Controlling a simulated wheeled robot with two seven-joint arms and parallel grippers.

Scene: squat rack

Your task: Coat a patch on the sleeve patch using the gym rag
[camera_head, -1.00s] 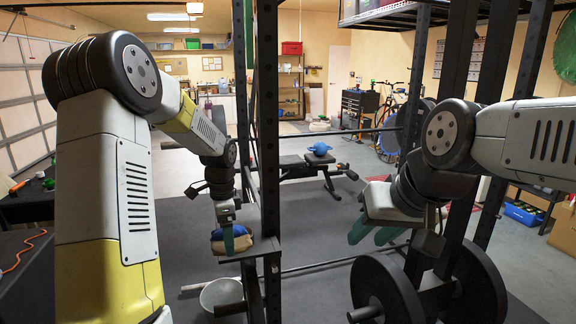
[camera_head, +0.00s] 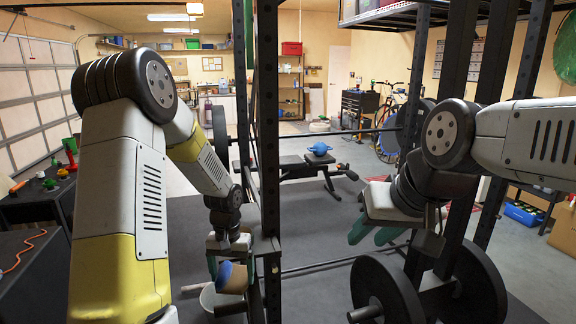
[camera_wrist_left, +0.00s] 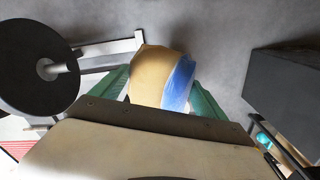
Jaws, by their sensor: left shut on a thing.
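The gym rag, a tan and blue bundle (camera_head: 234,278), is between the green fingers of my left gripper (camera_head: 231,270), which is shut on it. In the left wrist view the rag (camera_wrist_left: 150,72) fills the space between the fingertips (camera_wrist_left: 160,92). A bar sleeve (camera_wrist_left: 56,69) sticks out of a black plate in the left wrist view. I cannot make out a distinct patch on any sleeve.
The rack post (camera_head: 268,150) stands just right of my left gripper. Black weight plates (camera_head: 385,285) sit low at the right. A bench (camera_head: 315,165) stands behind the rack, with open floor around it.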

